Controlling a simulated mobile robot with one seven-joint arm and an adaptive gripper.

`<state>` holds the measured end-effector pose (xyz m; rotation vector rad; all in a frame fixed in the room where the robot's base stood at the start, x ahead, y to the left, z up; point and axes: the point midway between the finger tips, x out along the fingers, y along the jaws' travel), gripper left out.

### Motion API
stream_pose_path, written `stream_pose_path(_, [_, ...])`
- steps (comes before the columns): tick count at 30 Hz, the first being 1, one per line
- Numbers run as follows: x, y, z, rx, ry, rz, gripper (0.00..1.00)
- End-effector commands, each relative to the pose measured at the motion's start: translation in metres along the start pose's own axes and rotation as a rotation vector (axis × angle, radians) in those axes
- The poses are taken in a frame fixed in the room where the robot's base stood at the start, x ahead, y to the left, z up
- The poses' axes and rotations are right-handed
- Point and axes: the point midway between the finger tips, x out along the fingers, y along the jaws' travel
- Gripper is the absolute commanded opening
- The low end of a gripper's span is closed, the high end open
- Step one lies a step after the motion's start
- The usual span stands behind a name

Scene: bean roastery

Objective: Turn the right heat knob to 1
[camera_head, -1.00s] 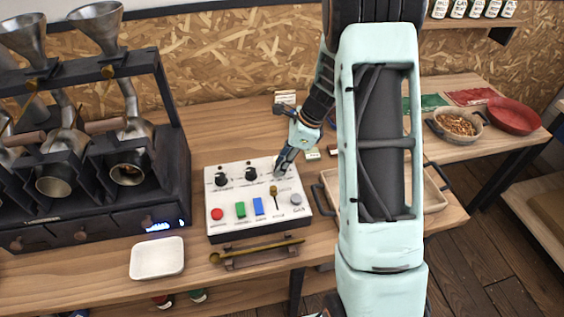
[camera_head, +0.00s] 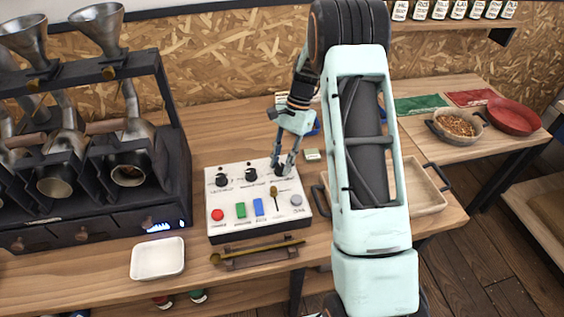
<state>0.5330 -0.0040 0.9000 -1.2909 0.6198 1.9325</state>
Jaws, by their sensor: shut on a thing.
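The white control panel (camera_head: 228,203) lies on the wooden bench, with black knobs along its back row. The left knob (camera_head: 221,180) and the middle knob (camera_head: 251,174) are in clear view. The right knob (camera_head: 281,170) is at the panel's back right and is partly hidden by my fingers. My gripper (camera_head: 282,166) points down over it, shut on that knob from both sides. The knob's pointer and its number marks are too small and too covered to read.
The panel also has a red button (camera_head: 217,215), green and blue switches, a small brass lever (camera_head: 274,191) and a grey button. A roaster (camera_head: 150,180) stands left. A white dish (camera_head: 157,258) and a brass scoop (camera_head: 258,251) lie in front; a wooden tray (camera_head: 424,192) is right.

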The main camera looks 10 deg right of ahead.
Motion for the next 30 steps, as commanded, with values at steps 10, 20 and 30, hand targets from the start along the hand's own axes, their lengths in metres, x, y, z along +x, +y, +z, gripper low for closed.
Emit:
stream_pose_path(10, [0.0007,-0.0027,0.0004,-0.296,0.0,0.123,0.0])
stream_pose_path(20, [0.0006,-0.0036,0.0012,-0.495,0.0,0.205,0.0])
stream_pose_path(30, [0.0008,-0.0038,0.0015,-0.579,0.0,0.241,0.0])
